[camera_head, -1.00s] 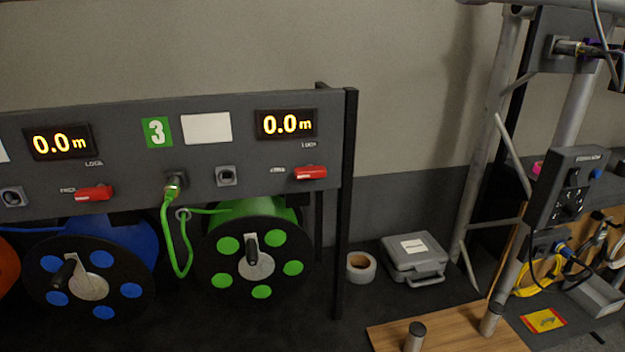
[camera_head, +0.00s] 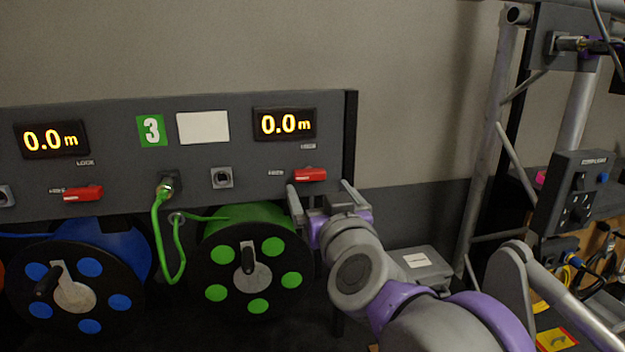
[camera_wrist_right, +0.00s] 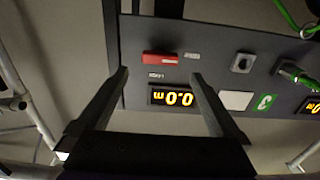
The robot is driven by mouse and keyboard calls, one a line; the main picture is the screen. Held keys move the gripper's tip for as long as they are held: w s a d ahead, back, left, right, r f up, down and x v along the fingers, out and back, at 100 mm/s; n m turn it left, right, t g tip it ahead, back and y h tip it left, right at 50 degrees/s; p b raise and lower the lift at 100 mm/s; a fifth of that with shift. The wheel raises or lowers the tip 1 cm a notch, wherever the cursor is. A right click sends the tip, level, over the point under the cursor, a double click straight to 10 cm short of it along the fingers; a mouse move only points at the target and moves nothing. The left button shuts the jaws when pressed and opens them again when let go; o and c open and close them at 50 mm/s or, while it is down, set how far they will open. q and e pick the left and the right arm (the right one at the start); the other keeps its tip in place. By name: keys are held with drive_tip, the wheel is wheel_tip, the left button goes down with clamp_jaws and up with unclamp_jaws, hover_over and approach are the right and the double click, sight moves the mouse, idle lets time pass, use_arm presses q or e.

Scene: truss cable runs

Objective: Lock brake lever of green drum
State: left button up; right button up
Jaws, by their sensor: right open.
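The green drum (camera_head: 272,217) hangs under the grey panel, with a black flange with green dots and a crank. Its red brake lever (camera_head: 310,174) sits on the panel at the right end, below the 0.0 m display (camera_head: 284,124). The lever lies about level, and small labels are beside and above it. My right gripper (camera_head: 319,190) is open, its two fingers spread just below and either side of the lever. In the right wrist view the lever (camera_wrist_right: 160,58) shows beyond the open fingers, apart from them and nothing between the fingertips. My left gripper is not in view.
The blue drum (camera_head: 100,240) has its own red lever (camera_head: 83,193) on the left. A green cable (camera_head: 158,235) hangs from a panel socket. A black post (camera_head: 351,130) bounds the panel's right end. A grey case (camera_head: 425,262) and metal truss stand to the right.

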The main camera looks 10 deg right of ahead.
sight(311, 176)
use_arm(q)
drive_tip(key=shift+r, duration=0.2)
use_arm(e)
drive_tip(key=w, duration=0.6)
drive_tip(key=shift+c, duration=0.3)
drive_tip(key=c, duration=1.2)
drive_tip(key=shift+c, duration=0.2)
